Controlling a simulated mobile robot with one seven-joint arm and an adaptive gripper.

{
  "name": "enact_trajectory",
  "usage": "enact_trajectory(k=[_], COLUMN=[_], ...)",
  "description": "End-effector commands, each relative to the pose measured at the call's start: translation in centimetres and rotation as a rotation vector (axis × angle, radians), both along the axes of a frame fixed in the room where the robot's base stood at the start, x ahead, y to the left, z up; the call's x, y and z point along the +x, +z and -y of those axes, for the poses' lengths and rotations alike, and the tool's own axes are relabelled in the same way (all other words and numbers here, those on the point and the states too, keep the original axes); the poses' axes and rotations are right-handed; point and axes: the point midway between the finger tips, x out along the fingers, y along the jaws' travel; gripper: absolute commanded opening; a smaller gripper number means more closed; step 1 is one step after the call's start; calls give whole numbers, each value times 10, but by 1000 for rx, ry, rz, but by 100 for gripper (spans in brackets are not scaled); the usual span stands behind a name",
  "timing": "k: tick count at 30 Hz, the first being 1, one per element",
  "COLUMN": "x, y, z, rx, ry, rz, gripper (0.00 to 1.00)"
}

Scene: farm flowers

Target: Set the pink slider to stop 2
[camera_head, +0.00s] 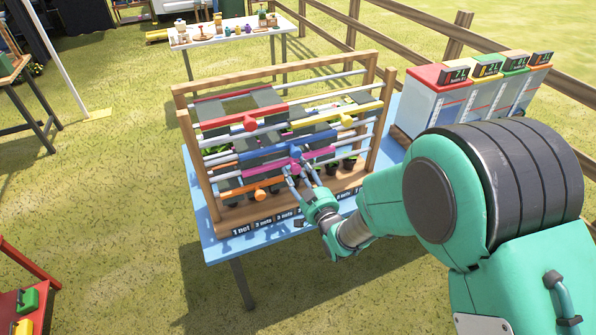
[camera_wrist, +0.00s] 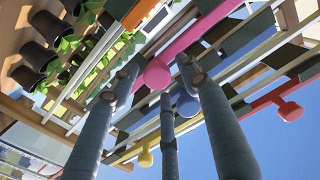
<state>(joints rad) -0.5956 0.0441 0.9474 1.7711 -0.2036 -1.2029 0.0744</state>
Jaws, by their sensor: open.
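The pink slider (camera_head: 318,154) is a flat bar on a rail low in the wooden rack (camera_head: 188,140). Its bar also shows in the wrist view (camera_wrist: 198,34), with a round pink knob (camera_wrist: 157,75). My gripper (camera_head: 299,178) is at the front of the rack, by the pink bar. In the wrist view my gripper (camera_wrist: 160,80) is open. Its fingers stand around the pink knob, and I cannot tell whether any touches it. In the head view the pink knob is hidden behind the fingers.
A blue slider (camera_head: 265,158) is just above, with red (camera_head: 250,125), yellow (camera_head: 347,120) and orange (camera_head: 260,194) sliders on nearby rails. Potted plants (camera_head: 348,163) stand inside the rack. The rack stands on a blue table (camera_head: 285,231), with labels along its front and a display box (camera_head: 425,103) at right.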

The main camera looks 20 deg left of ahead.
Motion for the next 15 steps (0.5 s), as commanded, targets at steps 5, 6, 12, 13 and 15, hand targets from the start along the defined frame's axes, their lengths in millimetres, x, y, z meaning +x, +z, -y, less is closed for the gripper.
enact_trajectory(k=[5,6,12,13,15], x=[-4,-6,-21,-23,-31], y=[-2,-2,-2,-2,-1], z=[4,6,21,23,31], rx=[-2,-2,-2,-1,-1], ry=[0,0,0,0,0], rz=[-2,-2,-2,-1,-1], gripper=[46,46,46,46,46])
